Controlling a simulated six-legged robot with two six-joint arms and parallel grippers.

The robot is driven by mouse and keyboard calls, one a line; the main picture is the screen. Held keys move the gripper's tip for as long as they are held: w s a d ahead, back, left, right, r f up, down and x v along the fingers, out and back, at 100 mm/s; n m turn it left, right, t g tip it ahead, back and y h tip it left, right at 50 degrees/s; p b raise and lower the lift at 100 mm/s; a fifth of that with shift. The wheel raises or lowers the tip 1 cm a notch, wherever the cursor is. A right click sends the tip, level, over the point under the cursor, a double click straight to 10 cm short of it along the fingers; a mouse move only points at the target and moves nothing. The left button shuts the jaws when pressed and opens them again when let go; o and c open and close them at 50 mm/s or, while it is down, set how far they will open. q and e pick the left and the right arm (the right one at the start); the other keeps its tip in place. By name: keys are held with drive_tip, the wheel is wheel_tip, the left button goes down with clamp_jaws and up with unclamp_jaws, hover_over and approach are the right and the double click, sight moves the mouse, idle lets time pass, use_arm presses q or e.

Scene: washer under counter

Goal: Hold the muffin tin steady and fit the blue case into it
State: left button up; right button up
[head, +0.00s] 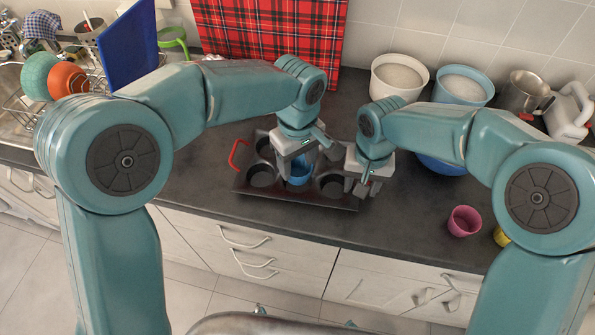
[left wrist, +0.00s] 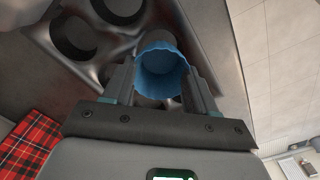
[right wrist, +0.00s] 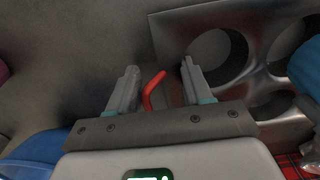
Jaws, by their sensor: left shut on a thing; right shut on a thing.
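The dark muffin tin (head: 283,193) lies on the counter, with several round cups and a red handle at each end. The blue case (head: 299,178) is a small fluted cup. My left gripper (head: 298,170) is shut on its sides, over the front middle of the tin. In the left wrist view the case (left wrist: 160,72) sits between the fingers with its open mouth showing. I cannot tell whether its base is inside a cup. My right gripper (head: 362,186) is at the tin's right end, shut on the red handle (right wrist: 152,92), which is partly hidden.
A pink case (head: 464,221) and a yellow case (head: 502,236) stand at the front right. A dish rack is at the far left. The counter left of the tin is clear.

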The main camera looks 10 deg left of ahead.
sight(297, 172)
use_arm(q)
drive_tip(key=shift+f, duration=1.95)
drive_tip(key=o, duration=1.1)
drive_tip(key=shift+f, duration=0.1)
wheel_tip(297, 172, up, 12)
drive_tip(key=shift+r, duration=0.2)
use_arm(e)
drive_tip(key=o, duration=1.4)
